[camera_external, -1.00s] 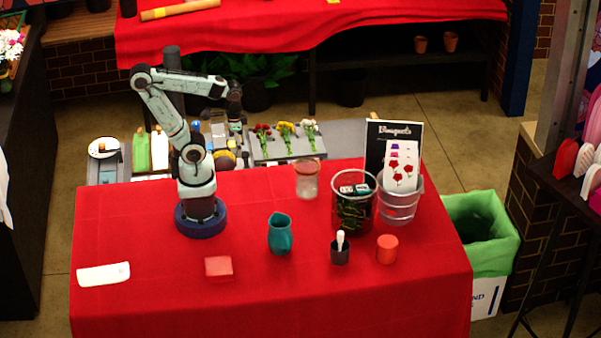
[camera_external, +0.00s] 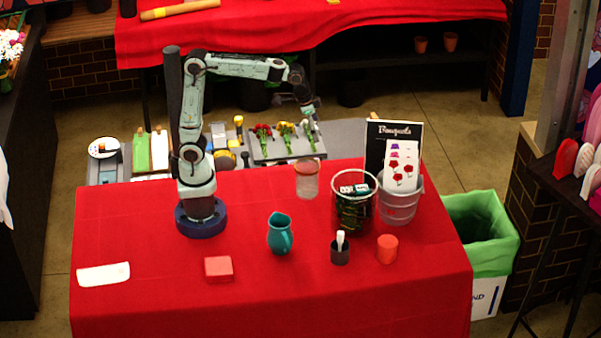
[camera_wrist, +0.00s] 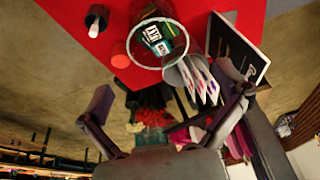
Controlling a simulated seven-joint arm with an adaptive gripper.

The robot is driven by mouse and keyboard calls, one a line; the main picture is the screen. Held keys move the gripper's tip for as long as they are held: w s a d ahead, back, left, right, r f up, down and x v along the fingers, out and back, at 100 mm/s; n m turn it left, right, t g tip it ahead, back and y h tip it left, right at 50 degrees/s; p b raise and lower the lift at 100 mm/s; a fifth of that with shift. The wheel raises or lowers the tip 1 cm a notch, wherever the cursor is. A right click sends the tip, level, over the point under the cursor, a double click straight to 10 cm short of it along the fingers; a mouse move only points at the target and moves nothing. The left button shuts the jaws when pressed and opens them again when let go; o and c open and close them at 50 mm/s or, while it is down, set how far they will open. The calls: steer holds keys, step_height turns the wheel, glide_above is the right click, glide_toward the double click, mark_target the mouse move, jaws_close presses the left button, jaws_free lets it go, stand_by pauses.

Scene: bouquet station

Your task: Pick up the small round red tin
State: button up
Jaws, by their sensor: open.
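The small round red tin (camera_external: 387,249) stands on the red-covered table at its front right, right of a dark cup with a white-handled tool. In the wrist view the tin (camera_wrist: 121,56) shows from above, left of the glass container and beyond my left finger. My gripper (camera_external: 310,108) is raised behind the table's far edge, well apart from the tin. In the wrist view my gripper (camera_wrist: 166,88) has its fingers spread wide, with nothing held between them.
A tall glass container (camera_external: 355,213), a metal bucket with cards (camera_external: 400,206) and a black sign (camera_external: 374,143) stand behind the tin. The dark cup (camera_external: 340,254), teal jug (camera_external: 280,234), lidded jar (camera_external: 308,182) and red block (camera_external: 218,269) are leftward. Cloth in front is clear.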

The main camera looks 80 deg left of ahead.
steer(key=w+d+f+m+t+h, duration=0.1)
steer(key=w+d+f, duration=0.1)
steer(key=w+d, duration=0.7)
steer(key=m+t+h, duration=0.1)
steer(key=m+t, duration=0.1)
glide_above(395, 259)
steer(key=s+a, duration=0.3)
steer(key=s, duration=0.3)
step_height(395, 259, down, 24)
steer(key=shift+w+f, duration=0.1)
steer(key=x, duration=0.7)
steer(key=shift+f, duration=0.1)
steer(key=shift+c, duration=0.3)
steer(key=c, duration=1.3)
